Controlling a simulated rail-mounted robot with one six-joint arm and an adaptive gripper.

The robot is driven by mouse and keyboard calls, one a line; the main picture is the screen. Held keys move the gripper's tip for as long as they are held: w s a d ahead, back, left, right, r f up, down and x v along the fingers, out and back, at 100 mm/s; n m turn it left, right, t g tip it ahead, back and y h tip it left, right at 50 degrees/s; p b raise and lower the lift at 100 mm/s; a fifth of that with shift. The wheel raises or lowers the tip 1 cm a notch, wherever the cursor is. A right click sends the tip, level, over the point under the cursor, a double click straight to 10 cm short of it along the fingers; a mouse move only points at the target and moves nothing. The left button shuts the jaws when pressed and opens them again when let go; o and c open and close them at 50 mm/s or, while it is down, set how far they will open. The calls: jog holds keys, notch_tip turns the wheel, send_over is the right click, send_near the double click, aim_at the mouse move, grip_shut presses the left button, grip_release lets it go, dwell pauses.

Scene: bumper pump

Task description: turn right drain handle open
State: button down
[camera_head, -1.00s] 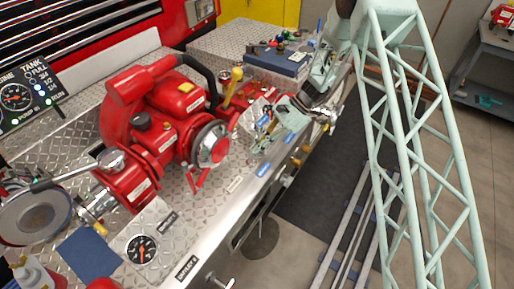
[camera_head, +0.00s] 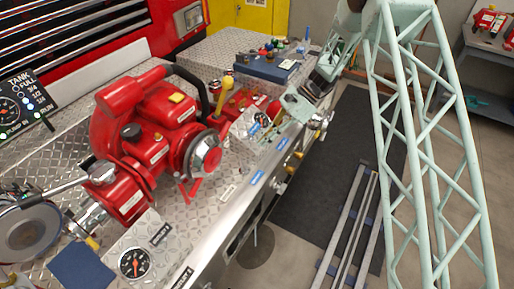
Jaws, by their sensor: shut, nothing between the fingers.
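My gripper (camera_head: 274,130) is mint green and sits at the far end of the red pump's deck, above the front edge and close to a round gauge. It looks shut and empty, small and partly blurred against the clutter. Brass-coloured fittings (camera_head: 298,155) stick out of the front panel just below and to the right of it, with another lower one (camera_head: 289,169). A chrome fitting (camera_head: 317,122) is at the panel's far right end. I cannot tell which of these is the right drain handle, and no contact with the gripper shows.
The red pump (camera_head: 150,135) fills the deck's left, with a yellow-knobbed lever (camera_head: 227,90) beside it. A blue case (camera_head: 268,66) stands behind. My lattice arm link covers the right.

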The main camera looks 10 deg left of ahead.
jog(key=shift+v, duration=1.55)
